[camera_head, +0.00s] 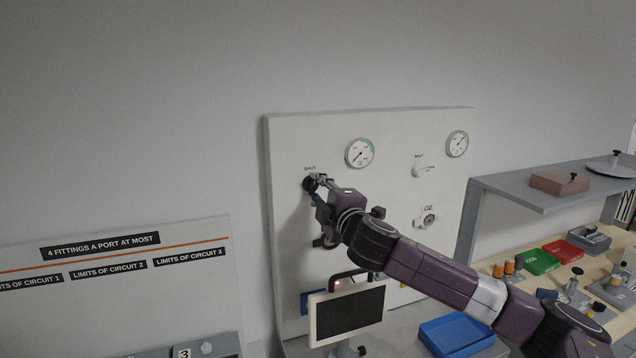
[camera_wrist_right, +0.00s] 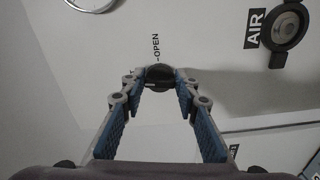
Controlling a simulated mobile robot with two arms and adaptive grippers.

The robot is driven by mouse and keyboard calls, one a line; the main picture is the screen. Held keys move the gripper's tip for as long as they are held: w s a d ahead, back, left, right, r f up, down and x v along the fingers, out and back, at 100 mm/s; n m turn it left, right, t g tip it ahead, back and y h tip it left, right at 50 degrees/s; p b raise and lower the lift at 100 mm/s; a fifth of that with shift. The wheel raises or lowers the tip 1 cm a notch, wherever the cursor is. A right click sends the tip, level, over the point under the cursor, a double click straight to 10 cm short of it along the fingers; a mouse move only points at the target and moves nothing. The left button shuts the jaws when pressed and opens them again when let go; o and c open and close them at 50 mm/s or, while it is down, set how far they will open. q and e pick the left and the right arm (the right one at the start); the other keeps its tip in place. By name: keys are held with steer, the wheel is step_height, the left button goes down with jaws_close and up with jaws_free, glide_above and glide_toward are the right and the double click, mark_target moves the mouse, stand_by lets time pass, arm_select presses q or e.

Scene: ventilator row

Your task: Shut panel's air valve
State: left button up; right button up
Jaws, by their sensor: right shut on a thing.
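The upright grey panel (camera_head: 290,140) fills the middle of the head view. Its air valve (camera_head: 308,185) has a dark handle under a small "SHUT" label, partly hidden by my right gripper (camera_head: 318,182). In the wrist view the valve's black handle (camera_wrist_right: 160,73) sits between the tips of my right gripper (camera_wrist_right: 160,82), whose blue-padded fingers are closed on it. An "OPEN" mark (camera_wrist_right: 156,47) stands beside the handle, and the "AIR" label (camera_wrist_right: 255,28) is to its right. The handle's exact angle is hard to tell. My left gripper is not in view.
A second valve with a pale lever (camera_head: 424,170) and an O2 outlet (camera_head: 428,218) are on the panel's right. Gauges (camera_head: 359,153) sit above. A monitor (camera_head: 347,314) stands below my arm. A shelf (camera_head: 540,190) juts out at right. A blue tray (camera_head: 455,335) lies below.

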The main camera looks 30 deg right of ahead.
steer(key=shift+a+n+p, duration=0.1)
steer(key=shift+n+p, duration=0.35)
steer(key=shift+n, duration=0.35)
steer(key=shift+f, duration=0.1)
steer(key=o, duration=1.1)
steer(key=shift+o, duration=0.2)
steer(key=shift+s, duration=0.15)
steer(key=v, duration=1.2)
